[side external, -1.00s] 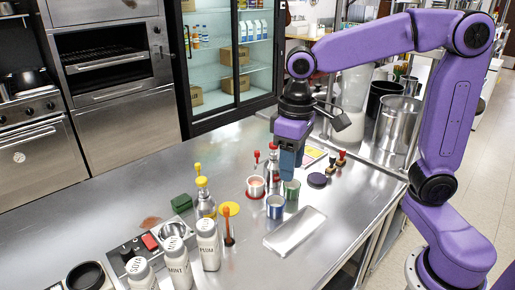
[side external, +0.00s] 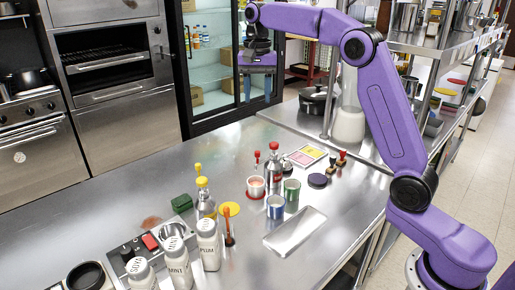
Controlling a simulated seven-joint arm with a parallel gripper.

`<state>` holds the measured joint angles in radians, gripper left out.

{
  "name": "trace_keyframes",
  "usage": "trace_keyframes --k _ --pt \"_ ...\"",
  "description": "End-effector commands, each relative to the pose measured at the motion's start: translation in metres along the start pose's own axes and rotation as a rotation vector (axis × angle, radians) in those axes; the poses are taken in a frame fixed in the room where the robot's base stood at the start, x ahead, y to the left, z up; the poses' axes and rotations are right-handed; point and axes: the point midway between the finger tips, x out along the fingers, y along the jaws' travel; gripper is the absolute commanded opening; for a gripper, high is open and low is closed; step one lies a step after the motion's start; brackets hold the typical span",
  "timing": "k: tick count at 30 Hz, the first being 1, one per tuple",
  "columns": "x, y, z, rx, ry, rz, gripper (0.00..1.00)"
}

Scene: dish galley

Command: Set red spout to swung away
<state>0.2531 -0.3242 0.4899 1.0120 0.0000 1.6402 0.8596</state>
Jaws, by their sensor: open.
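The red-topped pump bottle (side external: 274,174) stands upright on the steel counter, right of centre. Its red top (side external: 273,146) is at the upper end. A smaller red piece (side external: 257,154), seemingly the spout's end, shows to the left, above the pink-topped cup (side external: 256,187); whether it joins the top is too small to tell. My gripper (side external: 257,92) is open and empty. It is raised high, pointing down, in front of the glass fridge in the picture, well above and apart from the bottle.
A yellow-topped pump bottle (side external: 205,205) stands to the left. A blue cup (side external: 275,207) and a green cup (side external: 292,190) stand close in front of the red-topped bottle. Shaker jars (side external: 209,245) stand in front.

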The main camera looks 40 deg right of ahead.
Motion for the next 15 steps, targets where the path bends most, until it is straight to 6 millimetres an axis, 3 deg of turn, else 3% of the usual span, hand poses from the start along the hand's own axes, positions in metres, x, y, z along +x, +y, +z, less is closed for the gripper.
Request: trace_keyframes --k 8,15 --pt "0.030 0.001 0.001 -0.002 -0.002 0.003 0.44" --pt "0.077 0.001 0.000 -0.002 -0.003 0.004 0.44"
